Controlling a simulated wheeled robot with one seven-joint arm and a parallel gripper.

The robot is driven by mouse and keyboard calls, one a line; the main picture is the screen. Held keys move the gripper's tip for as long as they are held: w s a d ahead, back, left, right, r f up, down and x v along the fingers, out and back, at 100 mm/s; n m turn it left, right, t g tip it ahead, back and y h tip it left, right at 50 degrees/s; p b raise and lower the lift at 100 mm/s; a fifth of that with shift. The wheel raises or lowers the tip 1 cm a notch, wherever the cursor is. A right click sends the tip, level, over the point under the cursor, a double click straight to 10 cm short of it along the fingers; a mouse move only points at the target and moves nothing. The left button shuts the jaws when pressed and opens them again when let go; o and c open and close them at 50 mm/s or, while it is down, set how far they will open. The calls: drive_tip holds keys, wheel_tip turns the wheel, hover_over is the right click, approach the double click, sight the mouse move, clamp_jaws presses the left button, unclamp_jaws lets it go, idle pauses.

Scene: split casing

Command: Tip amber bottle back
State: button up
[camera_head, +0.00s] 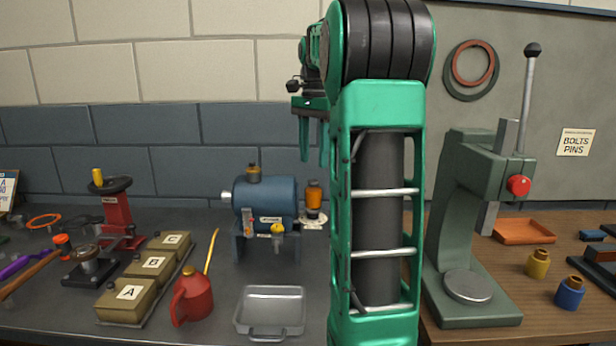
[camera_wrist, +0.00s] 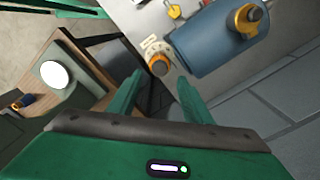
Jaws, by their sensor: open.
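The amber bottle (camera_head: 313,196) stands roughly upright at the right end of the blue cylindrical casing (camera_head: 268,199), above a white plate with dark marks (camera_head: 313,222). In the wrist view the amber bottle (camera_wrist: 159,64) shows end-on just beyond the fingertips, beside the blue casing (camera_wrist: 212,42). My gripper (camera_head: 313,155) is open, fingers pointing down, above the bottle in the head view. In the wrist view my gripper (camera_wrist: 161,82) has its fingers apart with nothing between them. Whether the bottle is fixed to the casing, I cannot tell.
A metal tray (camera_head: 271,311), a red oil can (camera_head: 192,297) and lettered boxes (camera_head: 152,264) stand at front left. A green press (camera_head: 468,220) stands right of my arm. My arm hides the bench right of the bottle. A brick wall (camera_head: 180,150) is behind.

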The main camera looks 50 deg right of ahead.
sight(312, 181)
drive_tip(key=shift+f, duration=2.85)
clamp_jaws()
drive_tip(key=shift+a, duration=0.25)
drive_tip(key=shift+w+d, duration=0.15)
